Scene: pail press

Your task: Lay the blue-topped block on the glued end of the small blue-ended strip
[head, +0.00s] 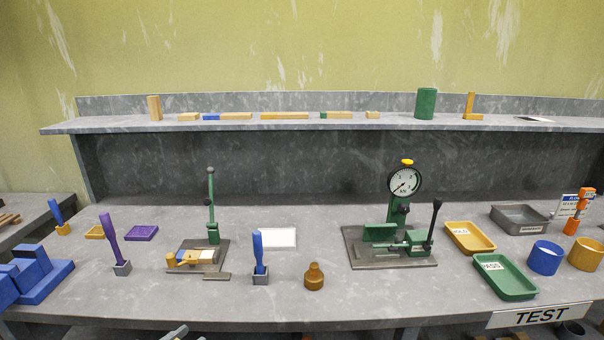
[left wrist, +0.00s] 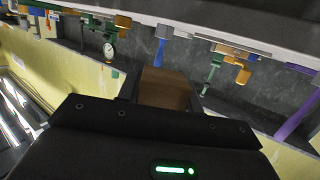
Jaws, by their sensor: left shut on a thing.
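In the left wrist view, my left gripper (left wrist: 168,74) is shut on a brown wooden block (left wrist: 167,91). No blue face of this block shows. Another blue-ended strip (head: 236,116) lies on the back shelf. The fixture also shows in the left wrist view (left wrist: 228,48), apart from the held block. My right gripper is in neither view.
A green lever (head: 211,200) rises behind the fixture. A blue-handled brush (head: 259,252) and a purple one (head: 112,242) stand to either side. An ochre bell-shaped piece (head: 314,277) and a gauge press (head: 392,242) are further right. The bench front is mostly clear.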

